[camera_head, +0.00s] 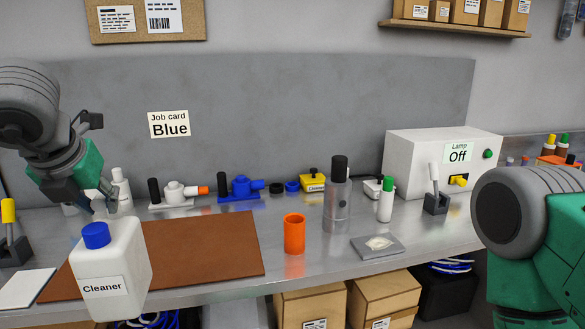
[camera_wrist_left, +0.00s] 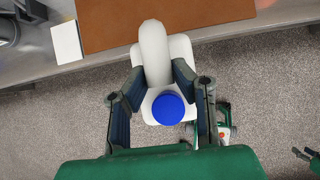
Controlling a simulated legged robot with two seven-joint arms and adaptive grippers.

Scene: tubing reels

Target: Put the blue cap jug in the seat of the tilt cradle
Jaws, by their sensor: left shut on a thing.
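The blue cap jug is a white jug (camera_head: 125,262) labelled "Cleaner", with a blue cap (camera_head: 95,235). My left gripper (camera_head: 100,203) is shut on its white handle from above. In the left wrist view the fingers (camera_wrist_left: 159,85) lie on both sides of the handle (camera_wrist_left: 154,48), with the blue cap (camera_wrist_left: 168,109) nearer the wrist. The jug hangs nearly upright, in front of the bench edge with floor beneath it. I cannot make out the tilt cradle for sure; a grey metal thing (camera_wrist_left: 8,30) is cut off at the left wrist view's top left.
A brown mat (camera_head: 205,250) and a white plate (camera_head: 27,288) lie on the bench behind the jug. A dark lever block (camera_head: 14,252) stands at far left.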

